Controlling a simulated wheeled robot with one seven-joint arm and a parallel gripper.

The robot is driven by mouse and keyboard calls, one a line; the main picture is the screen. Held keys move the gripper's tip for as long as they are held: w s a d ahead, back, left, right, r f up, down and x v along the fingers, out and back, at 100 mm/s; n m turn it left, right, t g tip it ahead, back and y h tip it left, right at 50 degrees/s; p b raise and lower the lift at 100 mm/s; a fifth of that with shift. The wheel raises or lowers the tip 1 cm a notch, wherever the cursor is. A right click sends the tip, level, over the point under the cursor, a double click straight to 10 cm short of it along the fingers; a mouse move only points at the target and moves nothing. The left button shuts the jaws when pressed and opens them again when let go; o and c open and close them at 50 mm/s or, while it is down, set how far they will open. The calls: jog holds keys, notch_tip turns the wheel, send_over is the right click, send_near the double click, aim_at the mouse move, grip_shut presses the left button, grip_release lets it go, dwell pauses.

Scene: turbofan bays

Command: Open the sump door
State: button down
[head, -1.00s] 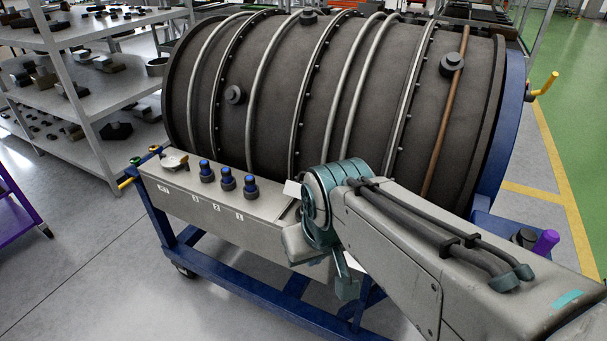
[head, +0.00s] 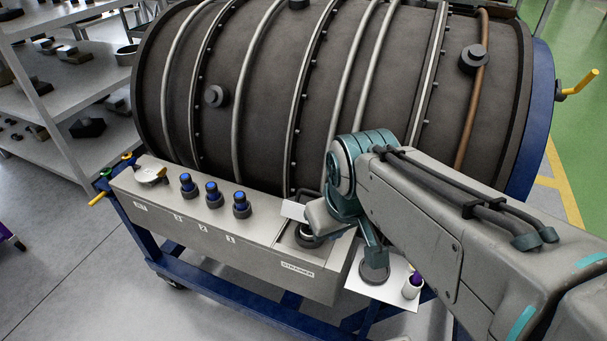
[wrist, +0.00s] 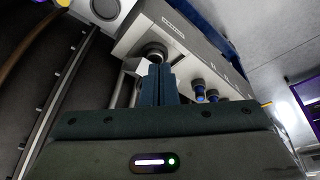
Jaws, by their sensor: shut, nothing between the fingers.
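The long grey box (head: 205,226) on the engine stand has a STRAINER label on its right end. A dark round fitting (head: 310,237) sits on top there, partly behind my arm, with a small pale plate (head: 293,210) beside it. I cannot tell which part is the sump door or whether it stands open. In the wrist view my gripper (wrist: 162,72) is shut and empty. Its tips are close to the dark round fitting (wrist: 151,54); I cannot tell whether they touch it. In the head view my wrist hides the fingertips.
Several blue-topped knobs (head: 213,194) and a pale cap (head: 150,175) line the box top. The large dark engine casing (head: 265,100) rises behind.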

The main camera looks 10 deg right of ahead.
jog(key=w+n, duration=0.1)
jog(key=n, duration=0.1)
jog(key=n+g+h+b, duration=0.1)
jog(key=n+g+b, duration=0.1)
jog(key=n, duration=2.3)
send_near(310, 192)
jog(key=s+a+r, duration=0.2)
jog(key=s+a, duration=0.1)
jog(key=s, duration=0.3)
jog(key=w+d+f, duration=0.1)
jog(key=f, duration=0.2)
jog(key=w+d+f, duration=0.1)
jog(key=f, duration=0.2)
jog(key=w+d+f+p, duration=0.1)
jog(key=w+f, duration=0.1)
jog(key=f, duration=0.1)
jog(key=shift+f, duration=0.3)
jog(key=shift+w+d, duration=0.25)
jog(key=shift+w, duration=0.2)
jog(key=shift+p, duration=0.3)
